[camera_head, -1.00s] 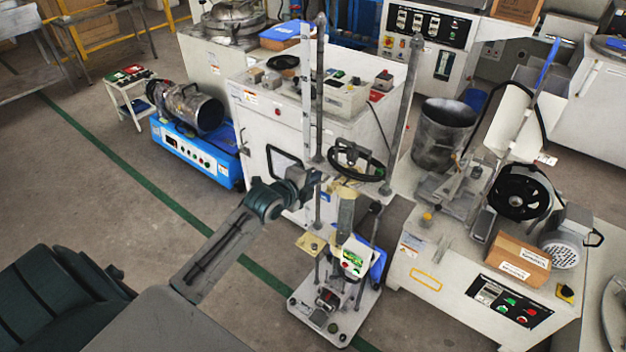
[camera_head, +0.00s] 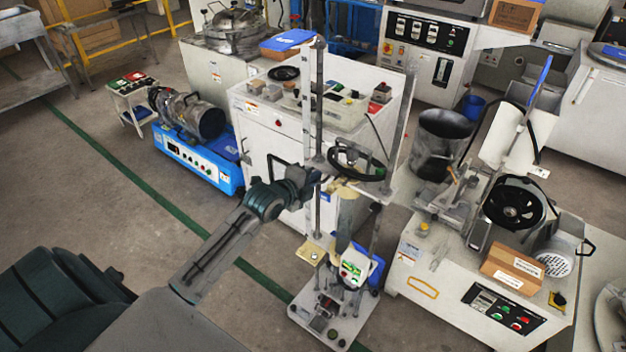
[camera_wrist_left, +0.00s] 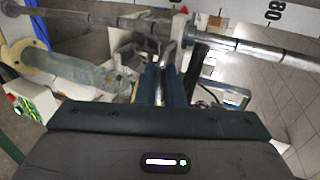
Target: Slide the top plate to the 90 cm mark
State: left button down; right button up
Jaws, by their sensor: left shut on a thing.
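The test stand has two upright posts (camera_head: 316,110) and a base plate (camera_head: 330,318) on the floor. The top plate (camera_head: 385,183) sits across the posts, under a black handwheel (camera_head: 357,160). My left gripper (camera_head: 316,178) reaches it from the left, at the near post. The 90 mark cannot be made out. My right gripper is not in view.
A white cabinet (camera_head: 262,150) stands close behind the stand. A blue machine (camera_head: 190,158) is at the left. Open floor lies at the left.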

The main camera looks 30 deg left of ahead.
pick_arm(q)
jog(key=shift+r, duration=0.4)
jog(key=shift+r+p, duration=2.55)
jog(key=shift+r, duration=0.45)
notch_tip(320, 180, up, 6)
jog(key=p, duration=0.5)
jog(key=shift+r, duration=0.1)
jog(key=shift+r+p, duration=2.35)
jog(key=shift+r, duration=0.5)
jog(key=c, duration=1.6)
grip_release()
jog(key=shift+o, duration=0.2)
